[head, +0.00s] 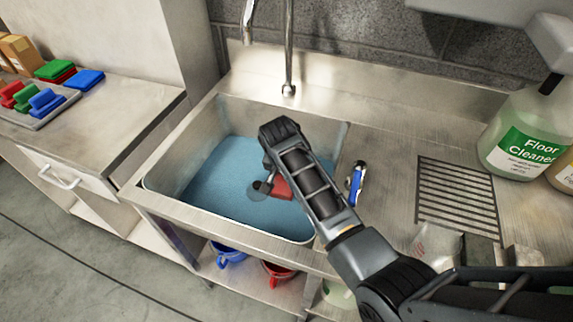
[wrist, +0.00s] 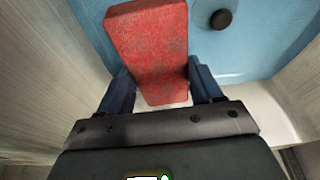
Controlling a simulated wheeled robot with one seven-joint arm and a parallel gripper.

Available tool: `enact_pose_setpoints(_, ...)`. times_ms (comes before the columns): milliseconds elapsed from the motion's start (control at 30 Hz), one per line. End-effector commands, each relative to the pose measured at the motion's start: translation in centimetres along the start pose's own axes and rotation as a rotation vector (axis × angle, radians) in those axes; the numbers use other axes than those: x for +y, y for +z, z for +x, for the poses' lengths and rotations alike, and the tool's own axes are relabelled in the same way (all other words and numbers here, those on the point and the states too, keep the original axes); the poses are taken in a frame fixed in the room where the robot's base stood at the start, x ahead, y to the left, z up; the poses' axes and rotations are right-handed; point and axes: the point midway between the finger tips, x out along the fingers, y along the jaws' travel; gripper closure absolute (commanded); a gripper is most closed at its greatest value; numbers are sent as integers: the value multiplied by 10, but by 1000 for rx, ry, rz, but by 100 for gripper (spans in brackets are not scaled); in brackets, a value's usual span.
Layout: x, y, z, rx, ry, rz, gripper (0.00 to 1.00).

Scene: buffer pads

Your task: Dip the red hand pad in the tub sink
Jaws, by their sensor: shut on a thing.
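The red hand pad (wrist: 150,45) is a speckled red block held between the two fingers of my gripper (wrist: 160,82) in the wrist view. In the head view the red pad (head: 281,188) shows partly behind my arm, inside the tub sink. My gripper (head: 270,180) is shut on it. The tub sink (head: 165,160) is a steel basin with light blue in its lower part, which looks like water. The pad is over or at this blue; I cannot tell whether it touches. A dark round thing (wrist: 221,19) shows beside the pad.
A faucet (head: 289,50) stands behind the basin. A tray (head: 55,112) of coloured handled pads lies on the left counter, with blue pads (head: 85,79) behind. A blue-handled tool (head: 356,180) and floor cleaner jug (head: 520,135) are at right. Buckets (head: 228,255) sit below.

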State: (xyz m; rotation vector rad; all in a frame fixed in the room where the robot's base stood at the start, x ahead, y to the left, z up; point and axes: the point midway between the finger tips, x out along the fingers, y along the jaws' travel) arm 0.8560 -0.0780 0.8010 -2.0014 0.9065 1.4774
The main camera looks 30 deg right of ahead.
Motion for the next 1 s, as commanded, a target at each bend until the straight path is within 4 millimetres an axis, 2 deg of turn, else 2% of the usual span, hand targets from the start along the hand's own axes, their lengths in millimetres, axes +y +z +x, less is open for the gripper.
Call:
enact_pose_setpoints(600,0,21,70,0,0,1,66)
enact_pose_setpoints(800,0,27,87,0,-1,1,66)
enact_pose_setpoints(1000,0,30,96,1,-1,1,65)
